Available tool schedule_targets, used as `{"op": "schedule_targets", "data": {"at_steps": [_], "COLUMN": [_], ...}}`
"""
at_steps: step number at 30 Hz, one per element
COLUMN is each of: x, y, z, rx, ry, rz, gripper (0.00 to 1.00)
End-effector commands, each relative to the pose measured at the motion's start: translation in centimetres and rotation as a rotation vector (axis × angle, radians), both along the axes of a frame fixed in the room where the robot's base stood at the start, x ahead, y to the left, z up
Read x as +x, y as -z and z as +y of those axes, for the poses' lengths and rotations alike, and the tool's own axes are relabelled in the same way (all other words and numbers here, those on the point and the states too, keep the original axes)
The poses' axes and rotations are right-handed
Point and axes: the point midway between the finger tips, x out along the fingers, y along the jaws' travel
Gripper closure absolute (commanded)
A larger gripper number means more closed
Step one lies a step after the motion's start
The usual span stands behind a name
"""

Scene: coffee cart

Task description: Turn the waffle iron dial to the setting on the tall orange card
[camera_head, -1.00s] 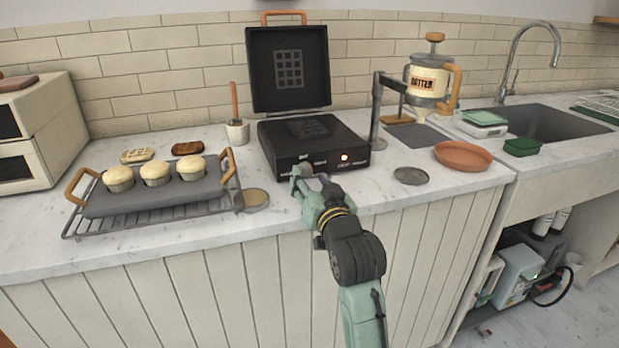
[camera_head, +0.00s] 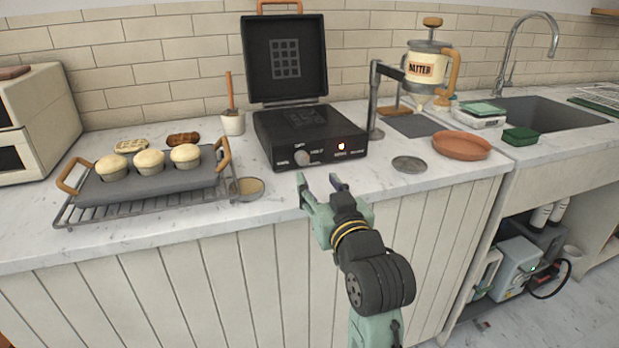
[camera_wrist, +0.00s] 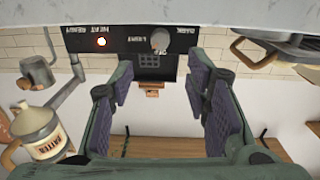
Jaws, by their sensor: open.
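The black waffle iron (camera_head: 330,140) stands on the counter with its lid (camera_head: 284,60) up. Its round grey dial (camera_head: 302,157) is on the left of the front panel, among small labels. The dial shows upside down in the wrist view (camera_wrist: 160,40); its pointer direction is too small to tell. My gripper (camera_head: 320,184) is open and empty, in front of and below the panel, apart from the dial. In the wrist view its fingers (camera_wrist: 160,85) stand apart, with the dial beyond the gap. I see no tall orange card in these views.
A tray (camera_head: 150,188) of muffins on a rack stands left. A small round dish (camera_head: 250,188) and a grey disc (camera_head: 409,164) lie near the front edge. A batter dispenser (camera_head: 427,70) and terracotta plate (camera_head: 461,145) stand right. Counter before the iron is clear.

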Motion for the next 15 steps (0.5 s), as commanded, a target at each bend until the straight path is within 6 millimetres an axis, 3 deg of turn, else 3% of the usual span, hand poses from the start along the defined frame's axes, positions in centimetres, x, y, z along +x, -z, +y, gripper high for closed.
{"op": "schedule_targets", "data": {"at_steps": [4,8,15], "x": [-1.1,-0.9,2.8], "y": [0.4,0.2,0.1], "z": [-0.1,-0.2,0.9], "rx": [-0.115,-0.148,-0.147], "ry": [-0.004,-0.002,-0.004], "rz": [-0.037,-0.044,-0.041], "gripper": [0.56,0.56,0.56]}}
